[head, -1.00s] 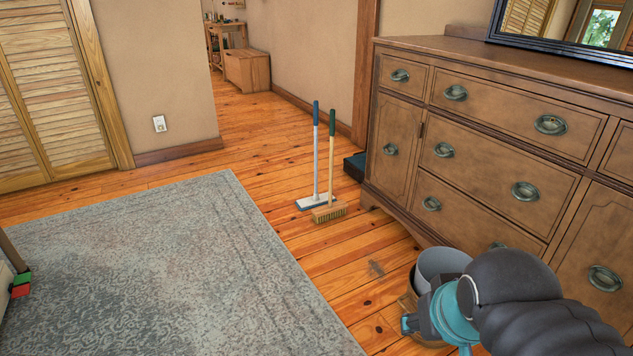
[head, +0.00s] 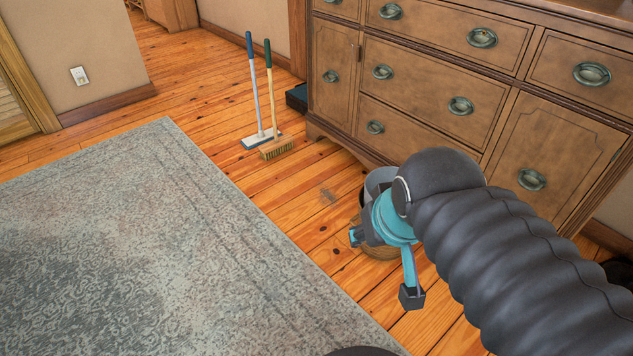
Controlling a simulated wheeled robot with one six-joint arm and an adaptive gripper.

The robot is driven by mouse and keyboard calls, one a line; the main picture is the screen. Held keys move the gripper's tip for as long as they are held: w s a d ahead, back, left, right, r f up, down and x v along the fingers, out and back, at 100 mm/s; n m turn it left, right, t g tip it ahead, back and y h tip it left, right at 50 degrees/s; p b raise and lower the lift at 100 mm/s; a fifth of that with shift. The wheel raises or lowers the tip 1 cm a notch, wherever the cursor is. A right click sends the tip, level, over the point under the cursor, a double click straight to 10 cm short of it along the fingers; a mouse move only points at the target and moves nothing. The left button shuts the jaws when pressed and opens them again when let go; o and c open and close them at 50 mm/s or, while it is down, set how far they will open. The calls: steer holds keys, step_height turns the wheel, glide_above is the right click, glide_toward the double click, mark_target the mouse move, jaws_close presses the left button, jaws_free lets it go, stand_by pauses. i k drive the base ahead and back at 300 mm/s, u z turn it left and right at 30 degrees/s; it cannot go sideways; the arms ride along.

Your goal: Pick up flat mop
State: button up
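The flat mop (head: 259,100) stands upright on the wood floor in the head view, left of the dresser. My gripper (head: 382,270) is in the lower right, well apart from the mop and nearer to the camera. Its teal fingers are spread wide, with nothing seen between them.
A wooden dresser (head: 423,100) lines the right side. A round bin (head: 377,185) stands behind my gripper, partly hidden by it. A dark low box (head: 297,97) lies by the dresser's far corner. A grey rug (head: 150,240) covers the left floor.

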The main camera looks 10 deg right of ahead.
mark_target(263, 136)
steer(key=u, duration=0.55)
steer(key=i, duration=0.9)
steer(key=u, duration=1.2)
steer(key=i, duration=3.5)
steer(key=z, duration=1.85)
steer(key=i, duration=0.9)
steer(key=z, duration=0.85)
